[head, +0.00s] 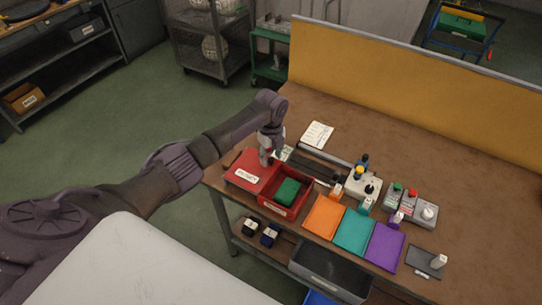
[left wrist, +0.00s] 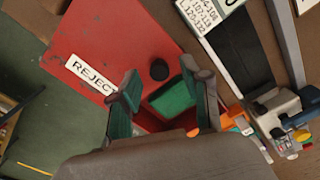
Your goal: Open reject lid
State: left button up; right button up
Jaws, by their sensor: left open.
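The red reject lid (head: 246,165) lies flat at the table's left edge, left of the open red bin (head: 266,201). In the left wrist view the lid (left wrist: 105,40) carries a white "REJECT" label and a black knob (left wrist: 159,69) near its edge. A green item (head: 288,191) lies in the bin and also shows between the fingers in the left wrist view (left wrist: 172,98). My left gripper (head: 268,157) is open and empty above the lid's right side, its fingers (left wrist: 160,80) apart around the knob's line of sight. I cannot tell whether they touch the knob.
Orange (head: 323,216), teal (head: 354,231) and purple (head: 385,246) mats lie right of the bin. Small devices (head: 363,184) stand behind them. A white card (head: 317,134) lies behind the gripper.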

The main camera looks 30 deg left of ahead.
pick_arm(q)
notch_tip(320, 180, up, 12)
jog(key=shift+f, duration=0.2)
dwell(0.5)
